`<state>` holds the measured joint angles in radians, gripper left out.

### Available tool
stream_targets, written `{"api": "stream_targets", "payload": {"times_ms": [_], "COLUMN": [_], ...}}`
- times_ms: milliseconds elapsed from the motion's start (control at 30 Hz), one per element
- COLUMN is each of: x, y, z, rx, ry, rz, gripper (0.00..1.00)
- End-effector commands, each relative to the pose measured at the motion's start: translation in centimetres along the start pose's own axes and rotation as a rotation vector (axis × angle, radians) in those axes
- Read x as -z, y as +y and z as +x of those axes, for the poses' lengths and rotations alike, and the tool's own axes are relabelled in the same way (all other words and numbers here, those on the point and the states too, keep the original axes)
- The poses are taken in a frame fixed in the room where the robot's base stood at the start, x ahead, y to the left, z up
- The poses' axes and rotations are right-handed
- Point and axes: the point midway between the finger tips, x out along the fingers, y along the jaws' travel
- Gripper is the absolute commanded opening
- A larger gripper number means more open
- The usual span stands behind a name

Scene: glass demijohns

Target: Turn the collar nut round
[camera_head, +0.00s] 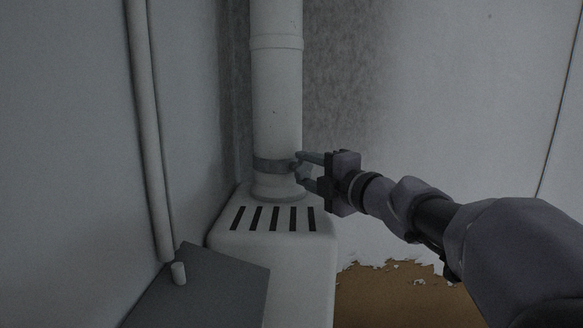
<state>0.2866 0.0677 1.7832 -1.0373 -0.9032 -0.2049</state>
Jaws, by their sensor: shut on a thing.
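A white vertical flue pipe (277,100) rises from a white housing. A grey collar band (270,166) wraps the pipe low down, just above its flared base. My gripper (303,169) reaches in from the right, at the right side of the collar. Its two fingers lie one above the other, shut on the small collar nut (299,166) at the band's right edge. The nut is small and dim and partly hidden by the fingers, so its turn angle cannot be told.
The white housing (275,255) has several dark vent slots in its top. A thin pipe (150,130) runs down the left wall. A dark grey panel (205,290) with a small pale peg (179,273) is at lower left.

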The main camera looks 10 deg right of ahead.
Motion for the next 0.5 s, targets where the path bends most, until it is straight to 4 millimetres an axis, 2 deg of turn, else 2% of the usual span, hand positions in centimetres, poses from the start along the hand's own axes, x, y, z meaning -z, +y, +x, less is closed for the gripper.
{"api": "stream_targets", "payload": {"times_ms": [433, 467, 500], "x": [0.1, 0.09, 0.09], "y": [0.27, 0.27, 0.26], "z": [0.03, 0.03, 0.03], "rx": [-0.005, -0.005, -0.005], "ry": [0.002, 0.002, 0.002], "rz": [0.005, 0.005, 0.005], "gripper": [0.01, 0.47, 0.55]}}
